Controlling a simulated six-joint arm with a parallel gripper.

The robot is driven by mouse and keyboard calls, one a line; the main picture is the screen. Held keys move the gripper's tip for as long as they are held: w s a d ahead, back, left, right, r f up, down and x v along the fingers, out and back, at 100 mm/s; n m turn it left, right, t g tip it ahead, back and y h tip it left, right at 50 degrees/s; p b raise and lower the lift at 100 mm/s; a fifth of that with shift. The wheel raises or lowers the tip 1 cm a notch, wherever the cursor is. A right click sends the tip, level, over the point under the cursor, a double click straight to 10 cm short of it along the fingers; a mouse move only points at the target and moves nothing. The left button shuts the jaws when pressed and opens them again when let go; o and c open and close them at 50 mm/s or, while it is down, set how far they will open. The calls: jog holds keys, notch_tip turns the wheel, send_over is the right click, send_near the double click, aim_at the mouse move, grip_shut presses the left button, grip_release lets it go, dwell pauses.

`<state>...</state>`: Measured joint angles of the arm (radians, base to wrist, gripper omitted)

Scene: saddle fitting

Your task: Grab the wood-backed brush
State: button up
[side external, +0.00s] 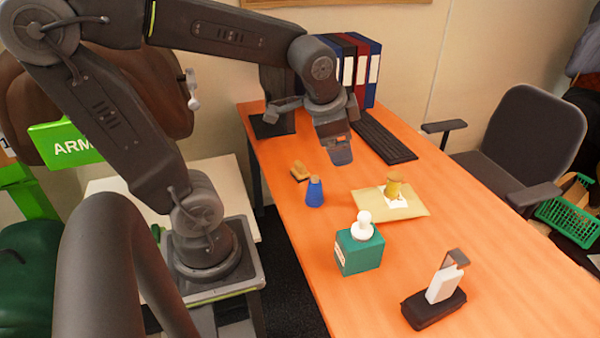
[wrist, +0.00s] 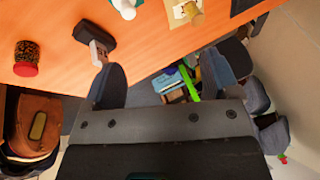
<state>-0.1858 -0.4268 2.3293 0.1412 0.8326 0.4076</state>
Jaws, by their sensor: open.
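The wood-backed brush (side external: 299,171) appears as a small tan block with a dark underside, lying on the orange desk beside a blue bottle in the side view. It does not show in the wrist view. My gripper (side external: 338,152) is above the desk, to the right of the brush and higher, apart from it. In the wrist view my gripper (wrist: 163,75) has its two dark fingers spread wide with nothing held between them.
A blue bottle (side external: 314,192) stands close to the brush. A padded envelope (side external: 408,209) bears a yellowish object (side external: 393,187). A green dispenser (side external: 358,252), a black base with a white block (side external: 433,308), a keyboard (side external: 383,138) and binders (side external: 366,75) are around. A red-lidded jar (wrist: 25,68) shows too.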

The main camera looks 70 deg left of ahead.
jog(key=w+a+f+m+g+y, duration=0.1)
jog(key=w+a+f+m, duration=0.15)
jog(key=a, duration=0.35)
jog(key=w+a+f+m+g+y, duration=0.1)
jog(key=w+a+f+m, duration=0.15)
jog(key=a, duration=0.35)
jog(key=m+g, duration=0.3)
jog(key=m, duration=0.4)
send_near(300, 163)
jog(key=x, duration=0.6)
jog(key=shift+s+f, duration=0.3)
jog(key=shift+s, duration=0.05)
jog(key=shift+y, duration=0.3)
jog(key=shift+w+x, duration=0.15)
jog(key=shift+x, duration=1.3)
jog(key=shift+w+x, duration=0.2)
jog(key=shift+x, duration=1.3)
jog(key=shift+d, duration=0.1)
jog(key=c, duration=1)
